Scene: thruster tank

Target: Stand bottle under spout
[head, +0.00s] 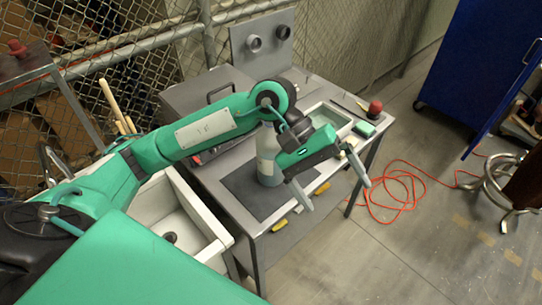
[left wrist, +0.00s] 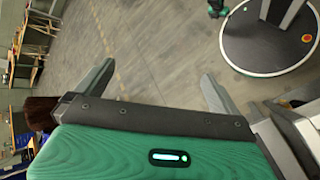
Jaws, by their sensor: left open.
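A pale grey, translucent bottle (head: 267,160) stands upright on a dark mat (head: 240,187) on the grey workbench. I cannot make out a spout for certain; a grey upright panel (head: 262,45) with two round fittings stands behind the bench. My right gripper is not clearly visible.
A white sink basin (head: 180,220) adjoins the bench at the left. A pale tray (head: 328,118), a red knob-like object (head: 375,108) and a green block (head: 363,129) are at the bench's right end. An orange cable (head: 400,190) lies on the floor beside a blue cabinet (head: 485,60).

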